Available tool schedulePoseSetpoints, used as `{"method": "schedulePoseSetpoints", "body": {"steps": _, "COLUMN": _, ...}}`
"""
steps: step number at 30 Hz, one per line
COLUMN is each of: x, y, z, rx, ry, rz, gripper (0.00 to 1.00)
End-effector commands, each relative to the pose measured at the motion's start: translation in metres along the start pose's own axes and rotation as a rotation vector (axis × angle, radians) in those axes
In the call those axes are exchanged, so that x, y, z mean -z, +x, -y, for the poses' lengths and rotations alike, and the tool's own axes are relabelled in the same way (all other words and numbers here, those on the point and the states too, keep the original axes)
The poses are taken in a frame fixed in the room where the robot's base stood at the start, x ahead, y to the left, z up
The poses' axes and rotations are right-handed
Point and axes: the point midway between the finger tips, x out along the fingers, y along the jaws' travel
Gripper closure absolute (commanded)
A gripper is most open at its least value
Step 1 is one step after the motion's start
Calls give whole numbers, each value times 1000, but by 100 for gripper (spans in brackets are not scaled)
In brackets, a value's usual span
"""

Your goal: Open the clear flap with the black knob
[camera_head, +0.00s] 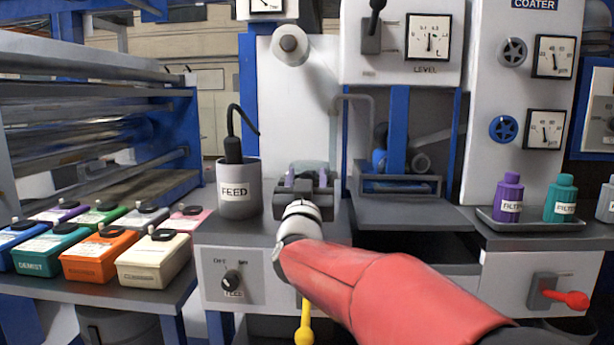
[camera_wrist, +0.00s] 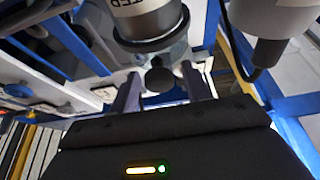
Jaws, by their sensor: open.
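My gripper (camera_head: 306,177) is open above the grey counter in the middle of the head view, right of the FEED cup. In the wrist view a black knob (camera_wrist: 159,76) shows between my two spread fingers, near their tips. I cannot tell whether either finger touches it. A pale, see-through surface, seemingly the clear flap (camera_wrist: 179,53), shows beside the knob, below a labelled grey cylinder (camera_wrist: 148,18) with a dark rim. Its edges and hinge are not clear. In the head view my gripper and arm hide the knob and flap.
The grey FEED cup (camera_head: 239,190) with a black rod stands close left of my gripper. A white roller (camera_head: 290,45) juts out above it. Colored boxes (camera_head: 91,257) fill the left bench. Purple (camera_head: 508,198) and teal (camera_head: 560,198) bottles stand on a right-hand tray.

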Motion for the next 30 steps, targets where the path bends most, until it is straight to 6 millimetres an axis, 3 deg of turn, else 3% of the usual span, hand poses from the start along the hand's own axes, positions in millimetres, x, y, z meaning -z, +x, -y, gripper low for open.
{"method": "schedulePoseSetpoints", "body": {"steps": 8, "x": 0, "y": 3, "z": 0, "rx": 0, "ry": 1, "rz": 0, "gripper": 52}}
{"method": "schedulePoseSetpoints", "body": {"steps": 20, "x": 0, "y": 3, "z": 0, "rx": 0, "ry": 1, "rz": 0, "gripper": 100}}
{"method": "schedulePoseSetpoints", "body": {"steps": 30, "x": 4, "y": 4, "z": -10, "rx": -2, "ry": 2, "rz": 24, "gripper": 100}}
